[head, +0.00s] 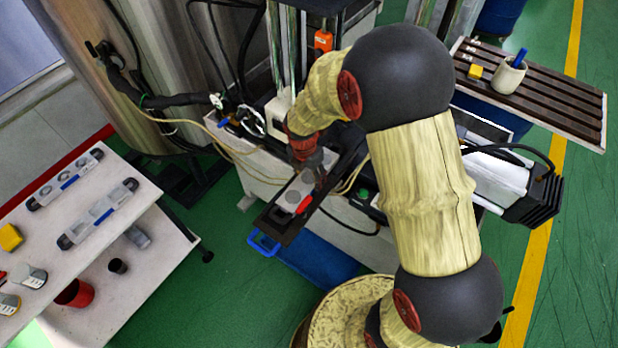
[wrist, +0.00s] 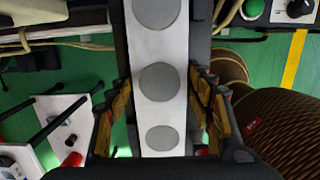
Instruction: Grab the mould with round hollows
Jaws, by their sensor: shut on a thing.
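A pale mould with several round grey hollows (wrist: 161,55) runs lengthwise between my gripper's fingers (wrist: 160,112) in the wrist view. My gripper is shut on its two long sides. In the head view my gripper (head: 315,172) points down onto the pale mould (head: 291,195), which lies over a dark tray (head: 268,217) on the machine. I cannot tell whether the mould still rests on the tray. My fingers and arm hide part of it.
Two more long moulds, an upper one (head: 64,181) and a lower one (head: 98,214), lie on the white table (head: 30,240) at left. Yellow block and cups stand there too. A slatted table (head: 560,105) is at upper right. Cables and machine parts crowd my gripper. Green floor is open between.

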